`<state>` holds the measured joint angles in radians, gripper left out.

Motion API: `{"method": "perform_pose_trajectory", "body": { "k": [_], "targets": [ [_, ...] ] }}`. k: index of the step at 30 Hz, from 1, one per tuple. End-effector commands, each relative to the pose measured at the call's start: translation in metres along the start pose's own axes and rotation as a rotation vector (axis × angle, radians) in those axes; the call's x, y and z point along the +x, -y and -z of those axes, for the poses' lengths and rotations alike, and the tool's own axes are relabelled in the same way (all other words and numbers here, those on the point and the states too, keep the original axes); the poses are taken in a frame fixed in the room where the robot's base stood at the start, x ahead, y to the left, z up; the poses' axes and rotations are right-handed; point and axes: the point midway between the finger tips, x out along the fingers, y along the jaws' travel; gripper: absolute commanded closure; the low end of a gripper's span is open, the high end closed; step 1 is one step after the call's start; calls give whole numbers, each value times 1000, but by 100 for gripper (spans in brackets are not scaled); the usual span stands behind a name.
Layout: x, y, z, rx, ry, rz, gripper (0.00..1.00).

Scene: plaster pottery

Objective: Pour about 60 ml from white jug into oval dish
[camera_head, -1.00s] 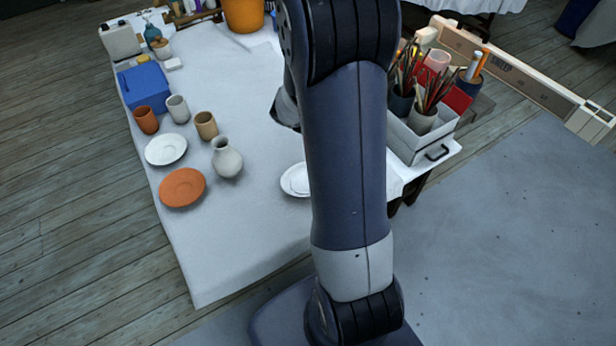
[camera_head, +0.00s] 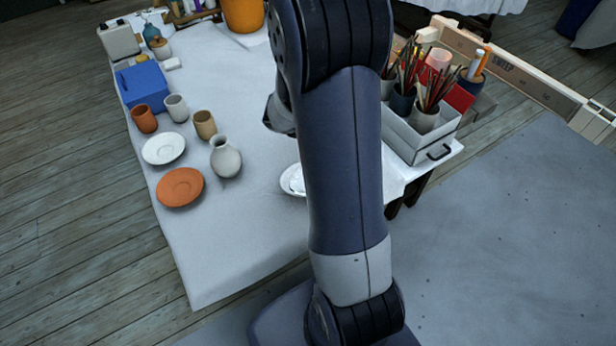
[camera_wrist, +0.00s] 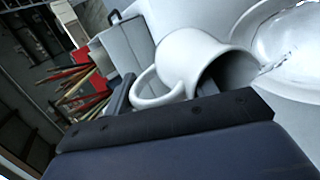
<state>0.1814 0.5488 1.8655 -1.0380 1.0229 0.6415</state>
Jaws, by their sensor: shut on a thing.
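A white jug (camera_wrist: 188,56) with a round loop handle (camera_wrist: 150,92) is in the wrist view. It lies strongly tilted, its mouth facing right toward a pale dish. My gripper (camera_wrist: 163,92) is shut on the jug, its fingers by the handle and body. The pale oval dish (camera_wrist: 250,32) is partly cut off at the right; a glossy, rippled patch lies inside it, close to the jug's mouth. In the head view the dish (camera_head: 286,184) is partly hidden behind my arm, which also hides the jug and my fingertips.
A grey-white vase (camera_head: 226,158), a terracotta plate (camera_head: 180,188), a white plate (camera_head: 164,149) and several cups stand to the left on the table. A grey box (camera_head: 412,139) with brush pots is at the right. The near table (camera_head: 225,250) is clear.

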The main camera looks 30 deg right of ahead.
Motion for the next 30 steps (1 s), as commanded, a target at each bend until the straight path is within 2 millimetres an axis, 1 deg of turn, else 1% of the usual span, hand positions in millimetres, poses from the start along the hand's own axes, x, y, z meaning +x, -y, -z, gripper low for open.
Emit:
{"method": "perform_pose_trajectory", "body": {
  "k": [16, 18, 21, 23, 24, 25, 27, 30],
  "targets": [
    [1, 4, 0, 0, 1, -44, 87],
    [0, 2, 0, 1, 2, -39, 87],
    [-7, -14, -2, 5, 7, 39, 87],
    [-7, -20, -2, 3, 8, 101, 87],
    [4, -14, -4, 2, 14, 178, 87],
    [9, -12, -4, -3, 18, 230, 87],
    [11, -10, -4, -10, 15, 292, 87],
    [14, -5, -3, -14, 10, 322, 87]
  ]
}}
